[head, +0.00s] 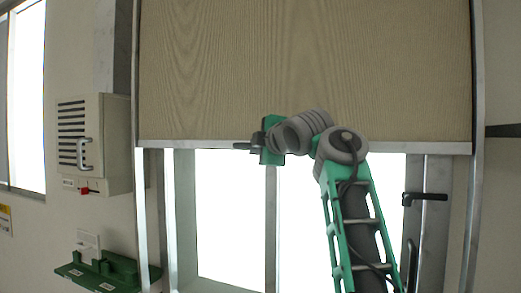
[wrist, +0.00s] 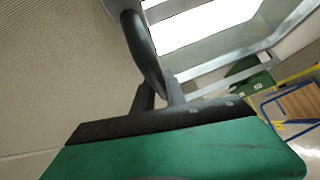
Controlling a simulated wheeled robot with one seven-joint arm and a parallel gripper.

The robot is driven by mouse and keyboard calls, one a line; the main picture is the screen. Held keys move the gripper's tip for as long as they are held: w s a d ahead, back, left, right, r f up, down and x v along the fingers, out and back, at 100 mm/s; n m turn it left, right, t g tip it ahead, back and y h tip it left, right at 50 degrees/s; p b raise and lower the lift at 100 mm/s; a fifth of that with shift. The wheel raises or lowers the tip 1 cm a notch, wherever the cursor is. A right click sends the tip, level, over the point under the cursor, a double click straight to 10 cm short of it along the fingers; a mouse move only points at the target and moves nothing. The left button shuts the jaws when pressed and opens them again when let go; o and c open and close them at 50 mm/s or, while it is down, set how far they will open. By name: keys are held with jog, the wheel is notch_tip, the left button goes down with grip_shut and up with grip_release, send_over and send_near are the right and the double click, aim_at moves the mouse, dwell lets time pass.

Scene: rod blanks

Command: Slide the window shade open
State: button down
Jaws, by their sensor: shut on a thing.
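The window shade (head: 305,70) is a wood-grained panel in metal side rails. It covers the upper part of the window, and its lower edge hangs above a bright open pane (head: 232,215). My gripper (head: 243,146) is at the shade's lower edge, left of the middle. In the wrist view my gripper (wrist: 160,100) is shut on a dark curved handle (wrist: 143,50) beside the shade (wrist: 55,60). The exact contact at the fingertips is partly hidden.
A beige wall box (head: 98,145) with a handle and red switch stands left of the window. A green holder (head: 105,274) is below it. A black window latch (head: 425,197) sticks out at the right frame.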

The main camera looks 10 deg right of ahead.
jog(key=c, duration=1.4)
grip_release()
jog(key=shift+o, duration=0.2)
jog(key=shift+s, duration=0.1)
jog(key=b+v, duration=0.2)
jog(key=v, duration=0.5)
jog(key=shift+s, duration=0.3)
